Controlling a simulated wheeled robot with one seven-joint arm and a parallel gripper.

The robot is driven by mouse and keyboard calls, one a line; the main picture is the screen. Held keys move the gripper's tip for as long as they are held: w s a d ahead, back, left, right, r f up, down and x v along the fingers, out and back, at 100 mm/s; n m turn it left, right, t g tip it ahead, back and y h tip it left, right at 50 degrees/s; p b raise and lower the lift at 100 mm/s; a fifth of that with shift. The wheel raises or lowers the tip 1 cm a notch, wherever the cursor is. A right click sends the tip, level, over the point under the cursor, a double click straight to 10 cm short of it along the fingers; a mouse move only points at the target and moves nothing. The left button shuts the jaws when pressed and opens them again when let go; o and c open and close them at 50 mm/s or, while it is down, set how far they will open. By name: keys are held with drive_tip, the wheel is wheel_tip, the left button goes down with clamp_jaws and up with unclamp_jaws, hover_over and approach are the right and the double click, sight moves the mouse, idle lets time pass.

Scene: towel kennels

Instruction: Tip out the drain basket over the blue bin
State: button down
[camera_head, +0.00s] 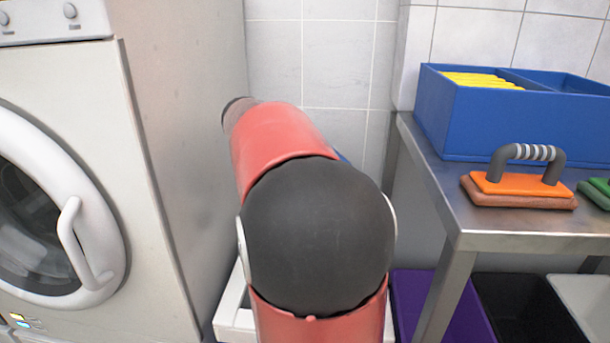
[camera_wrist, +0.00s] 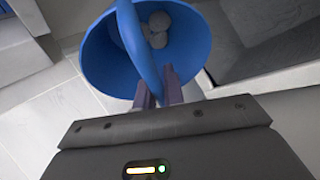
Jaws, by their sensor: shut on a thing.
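A round blue basket (camera_wrist: 104,64) with a thick blue handle (camera_wrist: 137,45) fills the upper middle of the wrist view. My gripper (camera_wrist: 158,88) is shut on the handle, one dark finger on each side. In the head view my arm hides the gripper and nearly all of the basket; only a sliver of blue (camera_head: 341,157) shows beside the arm. I cannot make out a separate blue bin on the floor.
A white washing machine (camera_head: 180,150) stands on the left. Tiled wall lies behind.

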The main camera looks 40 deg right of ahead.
drive_tip(key=shift+f+n+g+h+b, duration=0.25)
drive_tip(key=shift+h+b, duration=0.6)
drive_tip(key=shift+b, duration=0.65)
drive_tip(key=shift+f+n+g+h+b, duration=0.2)
drive_tip(key=shift+h+b, duration=0.7)
drive_tip(key=shift+b, duration=0.65)
drive_tip(key=shift+f+n+g+h+b, duration=0.2)
drive_tip(key=shift+h+b, duration=0.65)
drive_tip(key=shift+b, duration=0.65)
drive_tip(key=h+b, duration=0.1)
drive_tip(key=b, duration=0.1)
drive_tip(key=h+b, duration=0.1)
drive_tip(key=b, duration=0.2)
drive_tip(key=shift+s+d+f+n+g+h, duration=0.15)
drive_tip(key=shift+n+g+h, duration=0.1)
drive_tip(key=shift+g+h, duration=0.15)
drive_tip(key=shift+n+h+b, duration=0.3)
drive_tip(key=shift+h+b, duration=0.5)
drive_tip(key=shift+d+r+h, duration=0.1)
drive_tip(key=shift+r+h, duration=0.1)
drive_tip(key=shift+h, duration=0.3)
drive_tip(key=shift+r+p, duration=0.15)
drive_tip(key=shift+p, duration=0.3)
